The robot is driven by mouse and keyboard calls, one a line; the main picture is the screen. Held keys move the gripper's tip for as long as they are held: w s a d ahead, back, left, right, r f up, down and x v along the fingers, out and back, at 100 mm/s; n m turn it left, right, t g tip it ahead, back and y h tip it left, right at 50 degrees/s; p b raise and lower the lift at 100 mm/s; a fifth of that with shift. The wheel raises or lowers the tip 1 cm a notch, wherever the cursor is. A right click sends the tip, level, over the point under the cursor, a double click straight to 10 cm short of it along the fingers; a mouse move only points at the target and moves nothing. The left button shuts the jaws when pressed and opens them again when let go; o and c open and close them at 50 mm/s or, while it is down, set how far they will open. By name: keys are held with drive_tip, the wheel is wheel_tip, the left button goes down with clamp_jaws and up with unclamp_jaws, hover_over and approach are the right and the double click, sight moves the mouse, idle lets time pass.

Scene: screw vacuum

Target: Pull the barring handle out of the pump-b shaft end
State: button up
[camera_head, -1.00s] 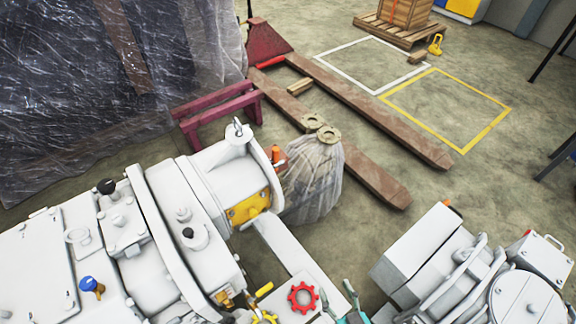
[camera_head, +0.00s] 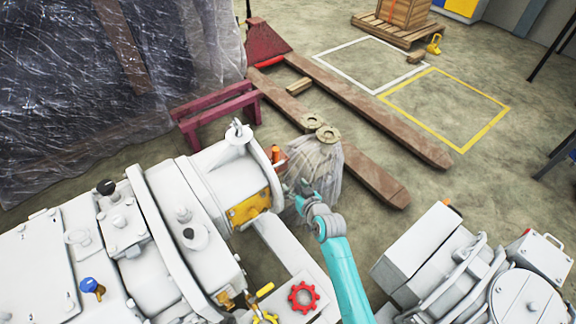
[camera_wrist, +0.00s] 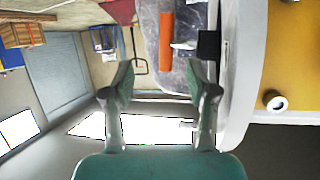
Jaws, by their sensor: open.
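The barring handle has an orange grip (camera_head: 275,153) that stands upright at the round end of the white pump (camera_head: 225,185). In the wrist view the orange grip (camera_wrist: 166,37) lies ahead of my fingertips, roughly in line with the gap. A pale rod and a black block (camera_wrist: 208,45) join it towards the pump's white flange (camera_wrist: 240,75). My gripper (camera_wrist: 160,80) is open and empty, with nothing between its fingers. In the head view my gripper (camera_head: 303,190) is just right of the pump end, apart from the grip. The shaft end itself is hidden.
A wrapped bundle (camera_head: 327,165) stands behind my gripper. A pallet jack (camera_head: 360,170) lies beyond it. A second white machine (camera_head: 430,250) is at the lower right. A red handwheel (camera_head: 303,297) sits near the bottom.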

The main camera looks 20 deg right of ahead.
drive_tip(key=y, duration=0.1)
approach(277, 155)
drive_tip(key=w, duration=0.1)
drive_tip(key=x, duration=1.1)
drive_tip(key=shift+s+a+f, duration=0.1)
drive_tip(key=shift+s+f, duration=0.1)
drive_tip(key=shift+f, duration=0.1)
clamp_jaws()
